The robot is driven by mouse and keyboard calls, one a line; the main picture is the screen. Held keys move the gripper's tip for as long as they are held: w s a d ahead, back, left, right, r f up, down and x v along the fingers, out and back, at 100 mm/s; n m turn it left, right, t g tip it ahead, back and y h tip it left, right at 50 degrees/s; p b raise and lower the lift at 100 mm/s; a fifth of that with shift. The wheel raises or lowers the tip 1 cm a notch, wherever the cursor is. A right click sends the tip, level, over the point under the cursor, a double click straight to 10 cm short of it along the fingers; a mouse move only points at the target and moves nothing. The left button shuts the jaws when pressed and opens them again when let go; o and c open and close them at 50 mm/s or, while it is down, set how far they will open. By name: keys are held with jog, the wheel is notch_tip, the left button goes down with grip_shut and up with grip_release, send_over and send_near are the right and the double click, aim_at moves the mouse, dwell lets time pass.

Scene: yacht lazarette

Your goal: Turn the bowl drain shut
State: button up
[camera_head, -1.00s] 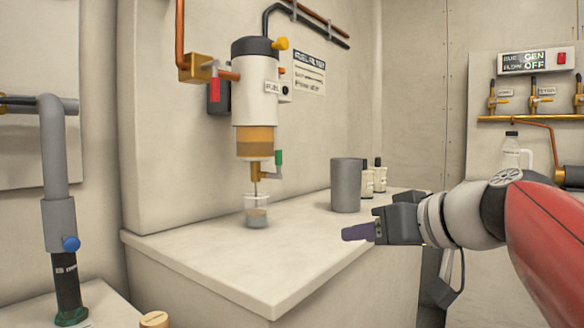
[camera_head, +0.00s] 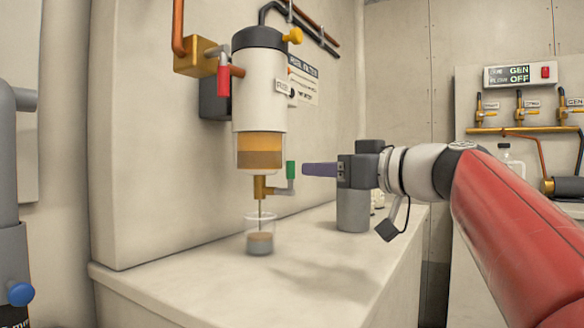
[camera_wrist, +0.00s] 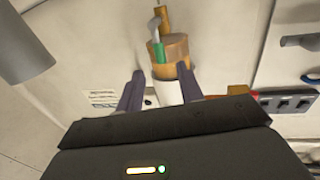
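The fuel filter has an amber bowl (camera_head: 260,152) with a brass drain (camera_head: 260,186) under it. The drain's grey lever has an upright green grip (camera_head: 291,170) at its right; the grip also shows in the wrist view (camera_wrist: 159,53). A thin stream or tube runs down from the drain into a clear cup (camera_head: 260,238) with brownish and grey contents. My gripper (camera_head: 306,169) is level with the green grip, just right of it, and appears apart from it. In the wrist view my gripper (camera_wrist: 160,70) is open, its purple fingers either side of the grip's line.
A grey canister (camera_head: 353,212) stands on the white counter (camera_head: 330,270) beneath my gripper. A red-handled fitting (camera_head: 224,80) is at the filter's upper left. A wall panel (camera_head: 520,75) with a display and several valves is at the right. The counter's front is clear.

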aim_at(294, 168)
jog(key=p+x, duration=0.1)
jog(key=x, duration=0.4)
jog(key=shift+w+a, duration=0.25)
grip_shut()
